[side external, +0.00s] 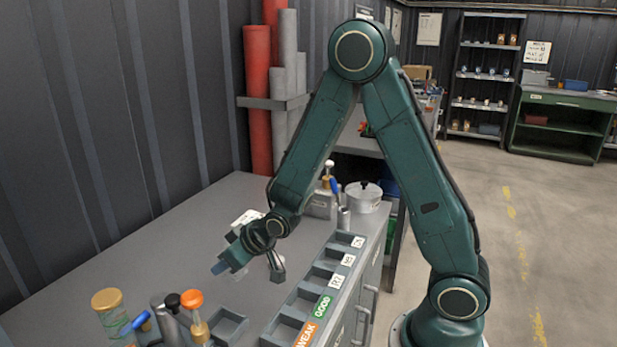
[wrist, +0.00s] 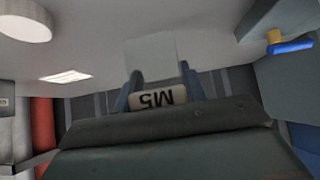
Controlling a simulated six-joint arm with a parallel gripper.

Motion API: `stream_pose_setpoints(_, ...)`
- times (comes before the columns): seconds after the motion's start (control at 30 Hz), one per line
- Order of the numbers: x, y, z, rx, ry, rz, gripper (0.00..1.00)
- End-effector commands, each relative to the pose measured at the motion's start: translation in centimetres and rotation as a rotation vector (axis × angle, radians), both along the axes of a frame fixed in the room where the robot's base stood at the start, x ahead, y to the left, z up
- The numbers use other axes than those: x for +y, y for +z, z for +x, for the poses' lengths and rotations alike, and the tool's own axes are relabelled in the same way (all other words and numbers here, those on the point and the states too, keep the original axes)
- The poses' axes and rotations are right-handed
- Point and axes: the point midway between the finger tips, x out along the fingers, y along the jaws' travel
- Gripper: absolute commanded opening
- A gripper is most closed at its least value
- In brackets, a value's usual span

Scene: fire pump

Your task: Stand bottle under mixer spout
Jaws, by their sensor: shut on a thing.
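My gripper (side external: 243,262) is over the grey bench, left of the slotted rack. In the wrist view my gripper (wrist: 162,82) has its two blue-grey fingers on either side of a pale bottle (wrist: 150,58) with a white label reading "M5". The label appears upside down in that view. In the side view the bottle is small and partly hidden by my gripper, so its tilt is hard to tell. I cannot tell for sure which fixture is the mixer; a fitting with a blue handle (side external: 335,187) and brass top stands at the bench's back, and its spout is not clear.
The slotted rack (side external: 282,320) runs along the bench's right edge with labels including WEAK and GOOD. A lidded pot (side external: 363,198) stands at the back. A gold-lidded jar (side external: 108,300) and orange-topped fitting (side external: 194,312) stand at the front. The bench's left middle is clear.

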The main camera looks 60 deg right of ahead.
Motion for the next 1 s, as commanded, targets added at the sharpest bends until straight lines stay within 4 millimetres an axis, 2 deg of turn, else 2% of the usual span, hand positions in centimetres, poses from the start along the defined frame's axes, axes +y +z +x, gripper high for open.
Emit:
stream_pose_setpoints(0.73, 0.0, 0.1, 0.1, -0.001, 0.0, 0.0, 0.15)
stream_pose_setpoints(1.0, -0.6, 1.7, 1.5, -0.004, -0.006, 0.004, 0.15)
